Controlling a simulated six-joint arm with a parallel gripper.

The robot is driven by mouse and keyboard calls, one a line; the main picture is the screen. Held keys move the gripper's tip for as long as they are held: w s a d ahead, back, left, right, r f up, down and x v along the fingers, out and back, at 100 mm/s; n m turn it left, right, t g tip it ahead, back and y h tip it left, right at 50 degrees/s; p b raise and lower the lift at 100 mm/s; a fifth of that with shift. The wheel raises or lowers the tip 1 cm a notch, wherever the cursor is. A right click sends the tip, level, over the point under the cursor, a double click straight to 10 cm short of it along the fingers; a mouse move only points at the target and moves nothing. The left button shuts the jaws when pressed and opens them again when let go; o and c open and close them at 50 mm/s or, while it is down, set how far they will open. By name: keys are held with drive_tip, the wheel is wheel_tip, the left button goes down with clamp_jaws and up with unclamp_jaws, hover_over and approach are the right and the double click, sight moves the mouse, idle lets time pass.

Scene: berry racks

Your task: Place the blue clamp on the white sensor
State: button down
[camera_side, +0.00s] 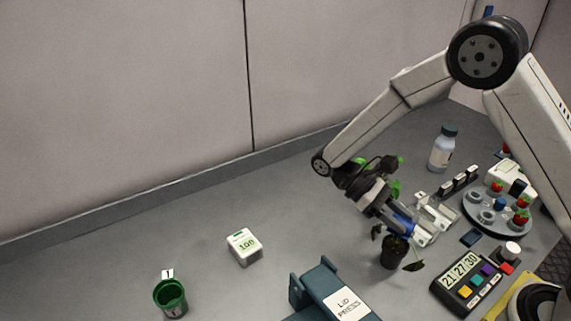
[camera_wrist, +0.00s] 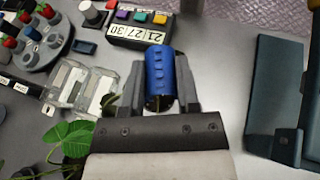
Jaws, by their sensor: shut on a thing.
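My gripper (camera_side: 402,226) is shut on the blue clamp (camera_wrist: 160,72), which sits between its two fingers in the wrist view. In the side view the blue clamp (camera_side: 399,218) shows only in part, above or in front of a dark plant pot (camera_side: 393,255); its height above the table is hard to tell. A small white box with a green number on it (camera_side: 244,246), which looks like the white sensor, stands on the table left of my gripper, well apart from it. It is not in the wrist view.
A teal lid press (camera_side: 318,285) stands at the front, and a green cup (camera_side: 171,299) at the front left. Clear trays (camera_wrist: 82,87), a timer (camera_side: 466,286), a berry rack (camera_side: 481,213) and a bottle (camera_side: 443,149) crowd the right. The table's left-middle is mostly clear.

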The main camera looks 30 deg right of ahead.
drive_tip(key=s+a+r+m+t+y, duration=0.1)
drive_tip(key=a+r+m+t+y, duration=0.15)
drive_tip(key=a+m+y, duration=1)
drive_tip(key=w+a+r+m+t+y, duration=0.55)
drive_tip(key=w+r+m+t, duration=0.2)
drive_tip(key=m+t, duration=0.25)
drive_tip(key=shift+n, duration=0.25)
drive_tip(key=f, duration=0.5)
drive_tip(key=shift+w+d+f, duration=0.15)
drive_tip(key=shift+d, duration=0.1)
hover_over(250, 241)
drive_tip(key=f, duration=0.8)
drive_tip(key=shift+s+f, duration=0.25)
drive_tip(key=shift+f, duration=0.15)
drive_tip(key=shift+w+f, duration=0.25)
drive_tip(key=shift+f, duration=0.05)
